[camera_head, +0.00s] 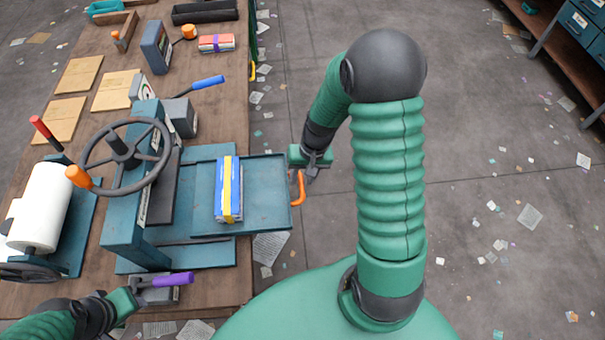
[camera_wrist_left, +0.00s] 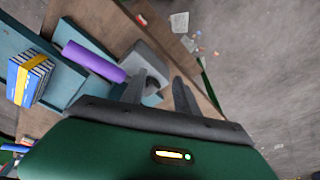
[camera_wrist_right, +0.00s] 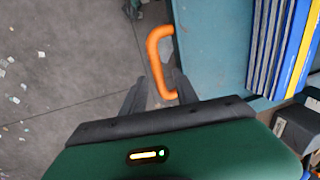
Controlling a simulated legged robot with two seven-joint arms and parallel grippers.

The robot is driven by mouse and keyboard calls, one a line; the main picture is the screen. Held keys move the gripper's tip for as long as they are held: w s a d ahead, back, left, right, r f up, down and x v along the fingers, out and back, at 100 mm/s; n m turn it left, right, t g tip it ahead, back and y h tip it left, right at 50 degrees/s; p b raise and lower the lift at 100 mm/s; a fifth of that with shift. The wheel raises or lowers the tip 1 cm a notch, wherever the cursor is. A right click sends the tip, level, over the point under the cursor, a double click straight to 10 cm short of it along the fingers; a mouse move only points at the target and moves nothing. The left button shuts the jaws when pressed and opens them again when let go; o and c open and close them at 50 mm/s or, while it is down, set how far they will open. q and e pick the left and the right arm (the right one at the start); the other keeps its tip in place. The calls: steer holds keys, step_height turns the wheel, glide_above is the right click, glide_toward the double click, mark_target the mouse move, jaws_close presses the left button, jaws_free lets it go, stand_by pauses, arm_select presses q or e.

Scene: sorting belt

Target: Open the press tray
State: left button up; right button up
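The teal press tray (camera_head: 265,180) sticks out to the right of the press (camera_head: 130,225). A bundle of blue books with a yellow band (camera_head: 228,190) lies on it. The tray's orange handle (camera_head: 298,188) is at its right end. My right gripper (camera_head: 311,176) is beside this handle. In the right wrist view the fingers (camera_wrist_right: 160,92) are apart, with the lower part of the orange handle (camera_wrist_right: 155,58) between them; contact is unclear. My left gripper (camera_head: 136,290) is open at a grey block with a purple handle (camera_head: 172,280); the left wrist view shows its fingers (camera_wrist_left: 160,95) apart.
The handwheel (camera_head: 125,155) stands over the press's left side. A white roll (camera_head: 40,205) is at the bench's left, and a blue-handled lever (camera_head: 207,82) stands behind the press. Wooden boards (camera_head: 78,75) lie further back. The floor right of the bench is open, with scattered paper.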

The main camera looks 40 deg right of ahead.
step_height(320, 180, up, 16)
steer(key=s+d+p, duration=0.1)
steer(key=d, duration=0.1)
steer(key=shift+s+d+r, duration=0.25)
steer(key=shift+s+d, duration=0.1)
steer(key=s+a+f+n+h, duration=0.1)
steer(key=a+f+n, duration=0.2)
steer(key=a, duration=0.4)
steer(key=s+a+f+n+t, duration=0.1)
steer(key=s+a+f+n, duration=0.1)
steer(key=a, duration=0.5)
steer(key=shift+s+a+f+n+h, duration=0.15)
steer(key=shift+s+f+n+h, duration=0.3)
steer(key=shift+n, duration=0.45)
steer(key=shift+w+a, duration=0.15)
steer(key=shift+a, duration=0.15)
steer(key=shift+d+f, duration=0.1)
steer(key=shift+d, duration=0.15)
